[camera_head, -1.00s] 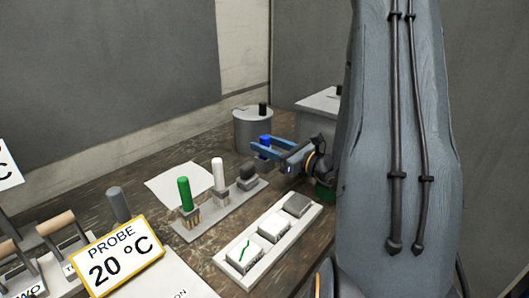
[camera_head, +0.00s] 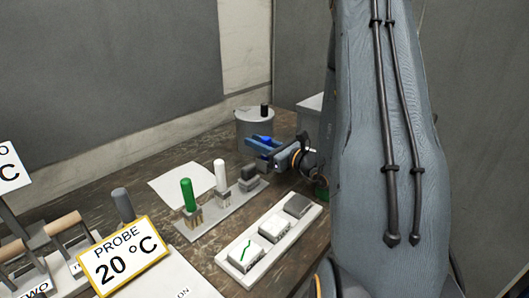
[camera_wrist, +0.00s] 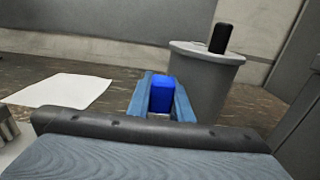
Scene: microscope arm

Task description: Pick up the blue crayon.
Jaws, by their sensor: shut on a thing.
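The blue crayon (camera_head: 265,140) is between the fingers of my gripper (camera_head: 256,146). In the wrist view the blue crayon (camera_wrist: 162,95) shows its bright blue top between the two blue-grey fingers of my gripper (camera_wrist: 161,90), which are shut on it. Its lower part is hidden by the fingers and wrist, so I cannot tell whether it touches anything below. The rack (camera_head: 206,218) holds a green crayon (camera_head: 187,194) and a white crayon (camera_head: 219,174) upright, to the left and nearer in the head view.
A grey round canister (camera_head: 254,127) with a black knob stands just behind my gripper. A white sheet (camera_head: 170,184) lies left of the rack. A tray of blocks (camera_head: 262,262) is in front. A sign reading 20 °C (camera_head: 123,262) stands at the near left.

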